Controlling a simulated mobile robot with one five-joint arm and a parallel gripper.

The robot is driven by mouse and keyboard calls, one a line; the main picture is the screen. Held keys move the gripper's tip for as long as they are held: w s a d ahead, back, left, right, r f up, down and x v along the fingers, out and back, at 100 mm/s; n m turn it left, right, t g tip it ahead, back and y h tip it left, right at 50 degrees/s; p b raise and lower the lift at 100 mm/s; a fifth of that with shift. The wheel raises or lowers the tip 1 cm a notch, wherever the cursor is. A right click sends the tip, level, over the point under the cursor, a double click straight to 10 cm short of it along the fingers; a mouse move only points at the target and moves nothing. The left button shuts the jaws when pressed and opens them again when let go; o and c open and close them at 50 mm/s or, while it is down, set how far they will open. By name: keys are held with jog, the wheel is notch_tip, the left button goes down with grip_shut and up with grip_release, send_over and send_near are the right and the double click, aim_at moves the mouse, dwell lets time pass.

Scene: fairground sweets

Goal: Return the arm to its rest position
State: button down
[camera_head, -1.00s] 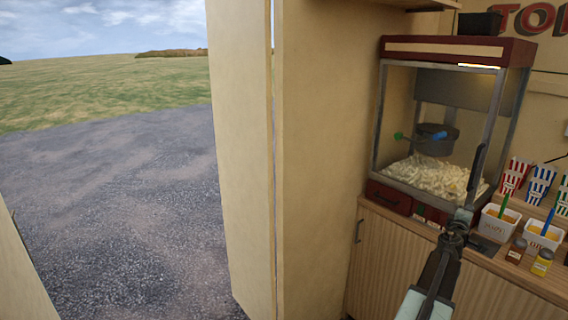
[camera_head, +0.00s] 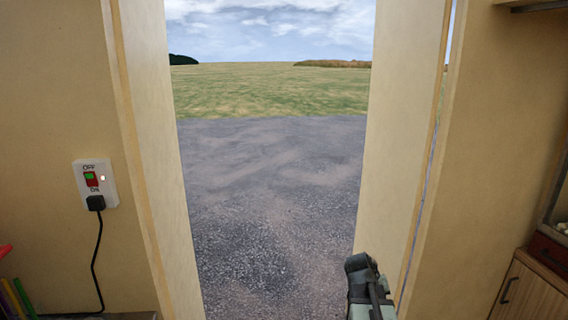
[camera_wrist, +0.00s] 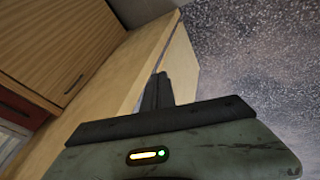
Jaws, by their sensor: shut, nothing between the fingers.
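My arm shows at the bottom of the head view, right of centre, in front of the doorway; it is folded and foreshortened there, and its fingertips cannot be made out. In the wrist view my gripper (camera_wrist: 161,90) shows as dark fingers together beyond the grey-green housing. It is shut with nothing between the fingers. The fingers appear in front of the cream wall edge, with no visible contact.
An open doorway leads to gravel (camera_head: 270,200) and grass. Cream door posts (camera_head: 400,130) stand at both sides. A switch (camera_head: 95,183) with a plug and cord is on the left wall. A wooden cabinet (camera_head: 532,292) stands at the right.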

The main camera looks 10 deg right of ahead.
jog(key=s+a+f+n+g+y, duration=0.1)
jog(key=s+a+y, duration=0.1)
jog(key=a, duration=1.2)
jog(key=s+a+f+n+g+y, duration=0.1)
jog(key=s+a+f+n+y, duration=0.1)
jog(key=a, duration=1.2)
jog(key=shift+s+a+y, duration=0.4)
jog(key=shift+s+y, duration=0.1)
jog(key=shift+y, duration=0.2)
